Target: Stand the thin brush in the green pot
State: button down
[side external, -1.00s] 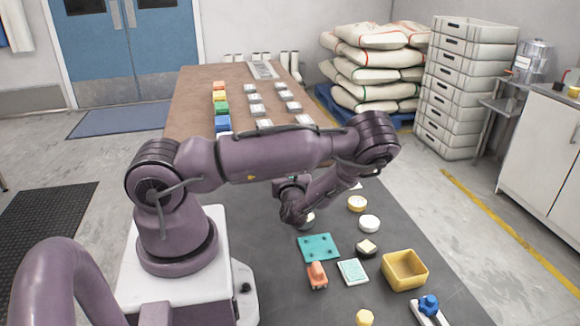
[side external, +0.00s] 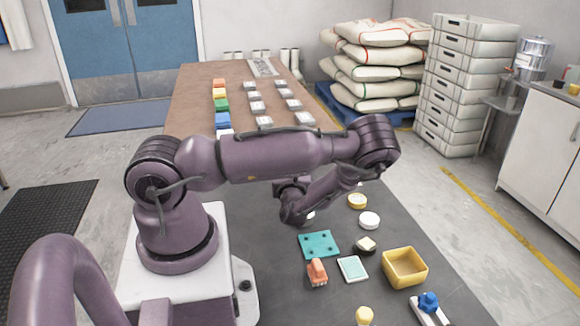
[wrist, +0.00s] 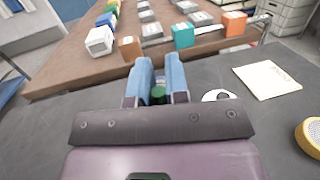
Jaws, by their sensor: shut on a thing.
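In the wrist view my gripper (wrist: 160,66) points forward over the dark grey worktop, its two blue fingers close together. A small dark green thing (wrist: 158,93) shows in the narrow gap between them, and the fingers are shut on it. Its shape is mostly hidden, so I cannot tell if it is the thin brush. I cannot make out the green pot in either view. In the side view my forearm and wrist cover the gripper and what it holds.
A white ring-shaped thing (wrist: 219,96) lies right of the fingers, with a cream card (wrist: 267,81) beyond. A yellow-rimmed round thing (wrist: 310,138) is at the right edge. A teal plate (side external: 319,244), an orange brush-like thing (side external: 317,272) and a yellow bin (side external: 405,268) stand nearer the side camera.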

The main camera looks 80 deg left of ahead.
jog(key=shift+f, duration=0.15)
jog(key=shift+c, duration=2.4)
grip_release()
notch_tip(320, 180, up, 7)
